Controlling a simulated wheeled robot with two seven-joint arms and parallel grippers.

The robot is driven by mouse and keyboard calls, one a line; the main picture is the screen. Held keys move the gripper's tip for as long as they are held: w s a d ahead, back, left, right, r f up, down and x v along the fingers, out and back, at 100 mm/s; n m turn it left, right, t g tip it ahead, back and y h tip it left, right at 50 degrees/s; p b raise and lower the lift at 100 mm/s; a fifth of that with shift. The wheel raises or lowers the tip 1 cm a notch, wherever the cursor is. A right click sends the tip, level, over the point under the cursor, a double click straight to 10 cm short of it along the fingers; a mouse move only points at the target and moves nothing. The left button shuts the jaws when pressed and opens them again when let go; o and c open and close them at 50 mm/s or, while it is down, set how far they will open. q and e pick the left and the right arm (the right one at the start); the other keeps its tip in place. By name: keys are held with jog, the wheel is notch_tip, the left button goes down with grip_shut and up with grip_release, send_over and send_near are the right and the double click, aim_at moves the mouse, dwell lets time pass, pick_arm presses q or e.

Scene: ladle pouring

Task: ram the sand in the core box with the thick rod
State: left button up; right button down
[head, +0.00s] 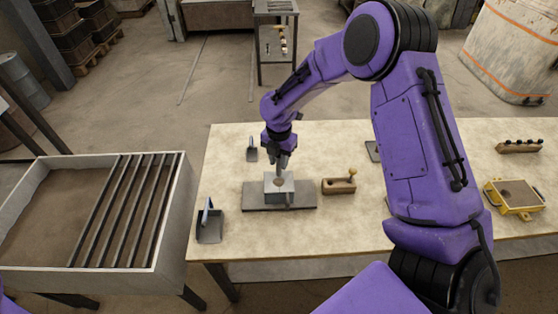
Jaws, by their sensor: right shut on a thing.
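The core box (271,196) is a small grey metal block with an opening in its top. It stands on a flat grey plate (302,203) on the pale table. My right gripper (283,158) is above the box, pointing down, shut on the thick rod. The rod shows only as a small dark part between the fingers and the box opening, so I cannot tell how deep its tip is. The sand shows as a small brownish patch (279,183) in the opening. My left gripper is out of view.
A large sand bin (172,215) with several bars stands left of the table. A wooden block with a knob (338,187) is right of the plate. A yellow frame (514,198) and a rack (519,147) are at the right.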

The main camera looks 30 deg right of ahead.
aim_at(279, 169)
jog(key=shift+f, duration=0.15)
jog(key=shift+f+b, duration=1.2)
jog(key=shift+f, duration=1.1)
notch_tip(279, 169, up, 3)
jog(key=p, duration=0.2)
jog(key=shift+p, duration=0.4)
jog(key=shift+w+r, duration=0.1)
jog(key=shift+r, duration=0.25)
jog(key=shift+s+r, duration=0.2)
jog(key=shift+r, duration=0.45)
jog(key=shift+w+f, duration=0.15)
